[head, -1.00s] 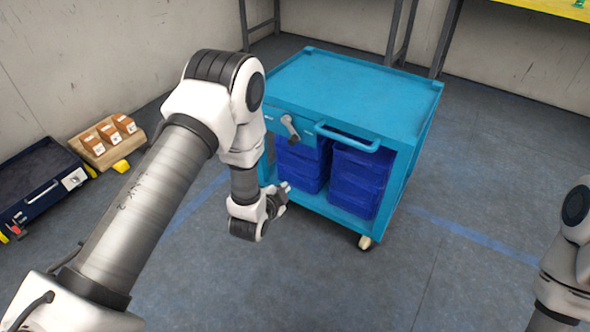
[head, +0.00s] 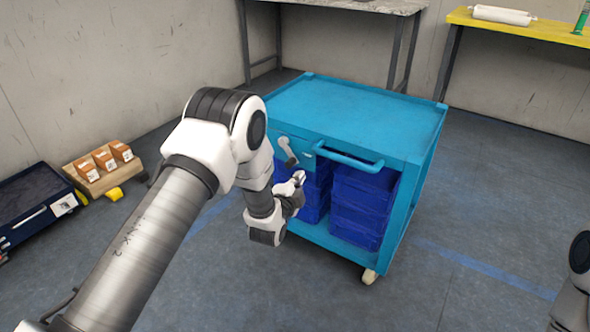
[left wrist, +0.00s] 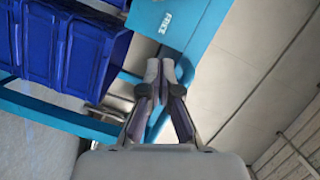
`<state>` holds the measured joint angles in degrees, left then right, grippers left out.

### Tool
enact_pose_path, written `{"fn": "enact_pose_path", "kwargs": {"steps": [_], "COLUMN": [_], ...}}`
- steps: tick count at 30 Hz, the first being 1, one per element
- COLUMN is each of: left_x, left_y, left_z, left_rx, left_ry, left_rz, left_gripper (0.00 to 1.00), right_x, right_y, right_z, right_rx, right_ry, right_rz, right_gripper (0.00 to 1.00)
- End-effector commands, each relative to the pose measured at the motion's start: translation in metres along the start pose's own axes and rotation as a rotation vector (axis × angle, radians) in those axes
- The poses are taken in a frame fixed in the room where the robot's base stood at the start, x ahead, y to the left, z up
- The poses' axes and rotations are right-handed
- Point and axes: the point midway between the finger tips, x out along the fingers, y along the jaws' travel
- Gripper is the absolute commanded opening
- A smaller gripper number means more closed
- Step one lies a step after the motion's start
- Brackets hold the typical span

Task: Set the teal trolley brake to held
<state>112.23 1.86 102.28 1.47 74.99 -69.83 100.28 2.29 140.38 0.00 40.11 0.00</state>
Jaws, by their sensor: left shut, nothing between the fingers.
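The teal trolley (head: 350,112) stands ahead, with a teal push handle on its front. A grey brake lever (head: 288,150) is on the front panel at its left, slanting down to the right. My left gripper (head: 299,178) is shut and empty, just below the lever and apart from it as far as I can tell. In the left wrist view the closed fingertips (left wrist: 160,70) are in front of the trolley's teal frame, and a white label reading "FREE" (left wrist: 166,22) shows on the teal panel. The lever is not clear in that view. My right gripper is out of view.
Blue bins (head: 362,205) fill the trolley's shelf, close to my left gripper. A caster (head: 369,275) shows at the front corner. A wooden rack with small boxes (head: 100,165) and a dark tray (head: 30,200) lie at the left. Tables stand behind. The floor right of the trolley is clear.

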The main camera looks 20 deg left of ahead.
Motion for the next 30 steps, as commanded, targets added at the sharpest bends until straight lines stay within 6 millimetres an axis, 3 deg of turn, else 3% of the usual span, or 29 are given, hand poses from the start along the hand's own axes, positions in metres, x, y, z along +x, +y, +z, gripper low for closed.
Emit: {"fn": "enact_pose_path", "kwargs": {"steps": [9, 12, 16, 30], "left_x": [0.070, 0.074, 0.077, 0.078], "left_y": [0.004, 0.004, 0.002, 0.001], "left_z": [0.002, 0.022, 0.035, 0.039], "left_rx": [0.000, -0.002, -0.001, 0.003], "left_ry": [0.001, -0.004, -0.002, 0.000], "left_rz": [-0.003, 0.000, 0.000, 0.001], "left_gripper": [0.00, 0.00, 0.00, 0.00], "right_x": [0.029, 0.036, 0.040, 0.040], "right_y": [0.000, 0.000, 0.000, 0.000], "right_z": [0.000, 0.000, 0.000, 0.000], "right_rx": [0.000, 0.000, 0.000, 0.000], "right_ry": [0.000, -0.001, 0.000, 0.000], "right_rz": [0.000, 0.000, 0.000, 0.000], "right_gripper": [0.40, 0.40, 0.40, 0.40]}}
